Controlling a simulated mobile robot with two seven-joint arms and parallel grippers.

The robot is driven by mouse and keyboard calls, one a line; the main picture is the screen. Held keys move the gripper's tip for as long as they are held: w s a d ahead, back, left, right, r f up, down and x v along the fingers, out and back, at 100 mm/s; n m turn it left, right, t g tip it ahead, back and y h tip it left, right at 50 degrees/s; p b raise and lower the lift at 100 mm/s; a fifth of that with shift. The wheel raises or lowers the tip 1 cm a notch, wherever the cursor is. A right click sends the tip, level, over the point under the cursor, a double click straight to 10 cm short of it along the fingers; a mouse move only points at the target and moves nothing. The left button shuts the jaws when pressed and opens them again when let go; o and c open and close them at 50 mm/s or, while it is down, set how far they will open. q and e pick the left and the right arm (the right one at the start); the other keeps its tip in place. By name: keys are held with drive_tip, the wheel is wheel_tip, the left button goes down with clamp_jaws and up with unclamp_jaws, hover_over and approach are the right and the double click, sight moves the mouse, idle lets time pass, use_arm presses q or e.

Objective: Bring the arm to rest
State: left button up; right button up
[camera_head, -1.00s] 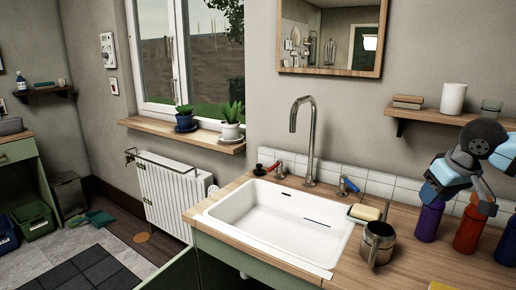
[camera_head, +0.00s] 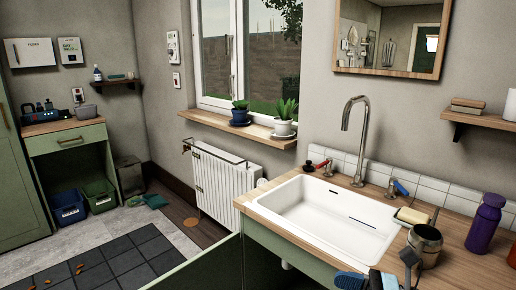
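My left gripper is not in view.
The white sink (camera_head: 325,215) is set in a wooden counter (camera_head: 462,262). A purple bottle (camera_head: 484,224) stands at the right, with a sponge (camera_head: 412,216) behind the mug. A green cabinet door (camera_head: 205,268) stands open below.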

drive_tip(key=s+f+n+t+h, duration=0.3)
drive_tip(key=s+f+n+h, duration=0.35)
drive_tip(key=f+n, duration=0.55)
drive_tip(key=s+f+n+t+h, duration=0.3)
drive_tip(key=s+f+n+h, duration=0.3)
drive_tip(key=f+n+h, duration=0.5)
use_arm(q)
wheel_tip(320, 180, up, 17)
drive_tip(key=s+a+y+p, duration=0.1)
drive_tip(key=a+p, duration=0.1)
drive_tip(key=p, duration=2.6)
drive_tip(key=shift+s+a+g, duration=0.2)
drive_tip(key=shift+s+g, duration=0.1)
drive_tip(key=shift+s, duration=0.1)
use_arm(e)
wheel_tip(320, 180, up, 18)
drive_tip(key=s+d+n+g+y, duration=0.1)
drive_tip(key=s+d+y, duration=0.1)
drive_tip(key=shift+s+d+f+n, duration=0.15)
drive_tip(key=shift+s+f+n, duration=0.05)
drive_tip(key=shift+n, duration=0.2)
drive_tip(key=shift+y, duration=0.25)
